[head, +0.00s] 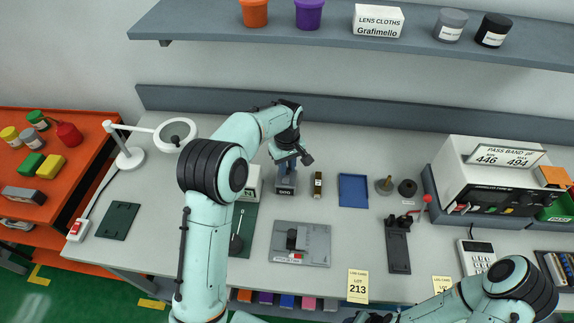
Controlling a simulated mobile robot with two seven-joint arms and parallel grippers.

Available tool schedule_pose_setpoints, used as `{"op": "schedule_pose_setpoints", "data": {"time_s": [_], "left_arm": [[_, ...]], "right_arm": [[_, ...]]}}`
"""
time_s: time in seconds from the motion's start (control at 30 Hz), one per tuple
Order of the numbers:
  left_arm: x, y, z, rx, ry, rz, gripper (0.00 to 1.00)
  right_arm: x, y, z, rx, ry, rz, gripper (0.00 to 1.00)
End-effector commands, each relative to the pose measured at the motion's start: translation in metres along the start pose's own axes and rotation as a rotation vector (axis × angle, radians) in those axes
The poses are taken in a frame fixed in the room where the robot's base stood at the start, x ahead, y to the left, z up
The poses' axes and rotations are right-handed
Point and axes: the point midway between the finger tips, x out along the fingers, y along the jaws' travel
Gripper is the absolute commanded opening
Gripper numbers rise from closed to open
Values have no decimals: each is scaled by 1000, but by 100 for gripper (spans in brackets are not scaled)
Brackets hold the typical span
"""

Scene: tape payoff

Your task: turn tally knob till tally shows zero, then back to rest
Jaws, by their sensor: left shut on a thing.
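My left gripper (291,158) points down at the back middle of the bench, over a small dark grey device (286,181) with a pale label on its front. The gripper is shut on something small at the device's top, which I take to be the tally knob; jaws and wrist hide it. The tally reading is too small to make out. A white box (254,184) with a partly hidden green letter stands just left of the device, half covered by my left arm. My right forearm enters at the bottom right; its gripper is outside the picture.
Right of the device are a small brass-and-black item (318,185) and a blue tray (353,190). A grey plate (316,246) with a black block lies in front. A red-knobbed lever fixture (398,248) and a white machine (487,172) stand farther right. A lamp (128,156) stands left.

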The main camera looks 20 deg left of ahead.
Motion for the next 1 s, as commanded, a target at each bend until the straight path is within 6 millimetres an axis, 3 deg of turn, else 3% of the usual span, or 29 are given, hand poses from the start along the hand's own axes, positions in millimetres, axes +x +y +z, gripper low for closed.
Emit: {"op": "schedule_pose_setpoints", "data": {"time_s": [0.6,0.63,0.67,1.0], "left_arm": [[-1,0,-1,-43,2,2,0],[-1,0,-1,-43,2,2,24],[-1,0,-1,-43,2,2,31],[-3,0,0,-42,2,2,31]], "right_arm": [[0,0,0,0,0,0,43],[0,0,0,0,0,0,43],[0,0,0,0,0,0,43],[0,0,0,0,0,0,43]]}}
